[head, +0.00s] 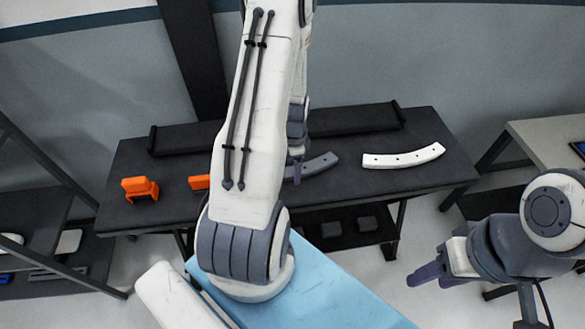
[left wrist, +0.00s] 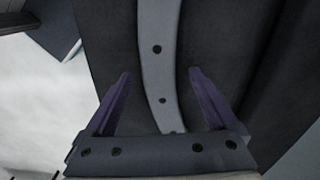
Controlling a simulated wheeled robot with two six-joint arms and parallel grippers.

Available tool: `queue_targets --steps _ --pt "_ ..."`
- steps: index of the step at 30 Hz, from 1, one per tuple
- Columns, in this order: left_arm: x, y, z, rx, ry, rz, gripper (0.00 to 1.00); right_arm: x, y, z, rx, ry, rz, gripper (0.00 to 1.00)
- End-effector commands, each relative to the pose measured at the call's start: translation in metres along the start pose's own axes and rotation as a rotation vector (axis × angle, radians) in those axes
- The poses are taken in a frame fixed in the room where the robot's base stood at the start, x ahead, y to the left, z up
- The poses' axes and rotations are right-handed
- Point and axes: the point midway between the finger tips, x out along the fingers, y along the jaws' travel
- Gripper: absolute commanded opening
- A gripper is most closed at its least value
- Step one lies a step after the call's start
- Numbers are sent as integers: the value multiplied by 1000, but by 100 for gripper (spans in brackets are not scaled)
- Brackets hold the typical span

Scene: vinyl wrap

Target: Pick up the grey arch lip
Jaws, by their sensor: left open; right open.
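The grey arch lip (head: 318,165) lies on the dark table, a curved strip partly hidden behind my left arm in the head view. In the left wrist view the grey arch lip (left wrist: 158,70) runs from the top edge down between the fingers, with dark holes along it. My left gripper (left wrist: 160,78) is open, with one purple finger on each side of the strip and gaps to both. In the head view my left gripper (head: 296,155) is mostly hidden by its arm. My right gripper (head: 425,277) is open and empty, off the table at the lower right.
A white curved strip (head: 403,158) lies to the right on the dark table (head: 450,172). Orange pieces (head: 140,188) (head: 200,182) lie on its left part. A dark raised bar (head: 355,119) runs along the back. A blue surface (head: 320,285) is in front.

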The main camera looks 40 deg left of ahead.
Motion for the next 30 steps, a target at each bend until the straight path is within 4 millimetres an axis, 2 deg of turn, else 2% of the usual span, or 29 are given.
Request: queue_targets --steps 8,9,11,12,14,15,25,30 --pt "3 0 0 0 0 0 91 0 0 0 0 0 0 50" --pt "3 0 0 0 0 0 76 0 0 0 0 0 0 50" --pt "3 0 0 0 0 0 53 0 0 0 0 0 0 50" --pt "3 0 0 0 0 0 38 0 0 0 0 0 0 50" --pt "3 0 0 0 0 0 15 0 0 0 0 0 0 50" --pt "3 0 0 0 0 0 0 0 0 0 0 0 0 50" --pt "1 0 0 0 1 -1 0 0 0 0 0 0 0 50" --pt "-10 -1 0 -1 2 -4 0 3 0 0 0 0 0 50"
